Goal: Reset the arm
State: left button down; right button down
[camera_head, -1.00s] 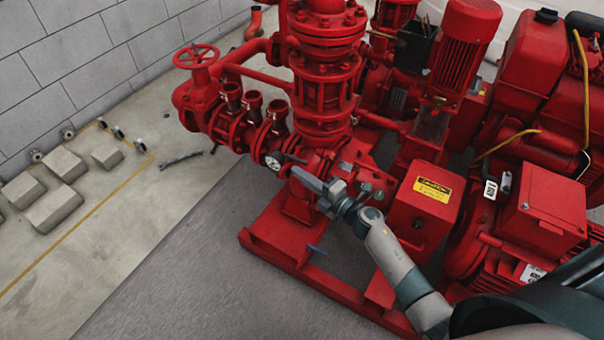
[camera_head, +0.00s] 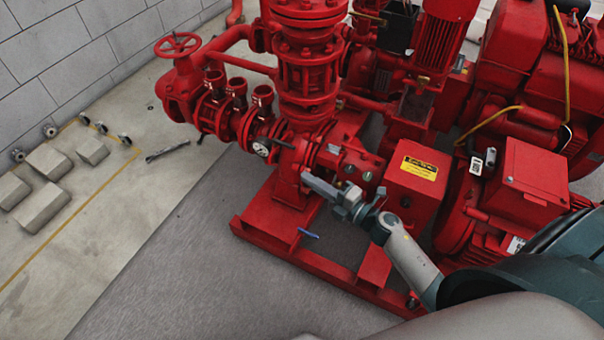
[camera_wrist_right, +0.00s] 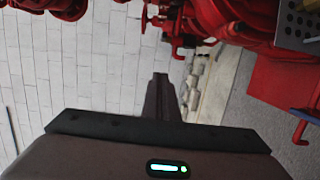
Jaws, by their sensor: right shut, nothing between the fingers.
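My right gripper (camera_head: 306,178) shows in the head view in front of the red pump set (camera_head: 345,140). Its grey fingers are together and hold nothing. They point left, near the pump casing below the round white gauge (camera_head: 261,149); whether they touch the casing cannot be told. My right arm (camera_head: 405,252) reaches in from the lower right. In the right wrist view the shut fingers (camera_wrist_right: 160,88) form one dark bar, with the pale block wall behind them and red pump parts above. My left gripper is not in view.
A red handwheel (camera_head: 178,45) and pipes stand at the upper left. A red box with a yellow label (camera_head: 419,168) is right of the gripper. A blue lever (camera_head: 308,233) sits low by the base frame. Pale blocks (camera_head: 45,207) lie at left. Grey floor in front is clear.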

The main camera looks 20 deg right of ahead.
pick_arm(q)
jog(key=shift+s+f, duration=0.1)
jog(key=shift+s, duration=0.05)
pick_arm(e)
jog(key=shift+s+d, duration=0.1)
jog(key=shift+s, duration=0.15)
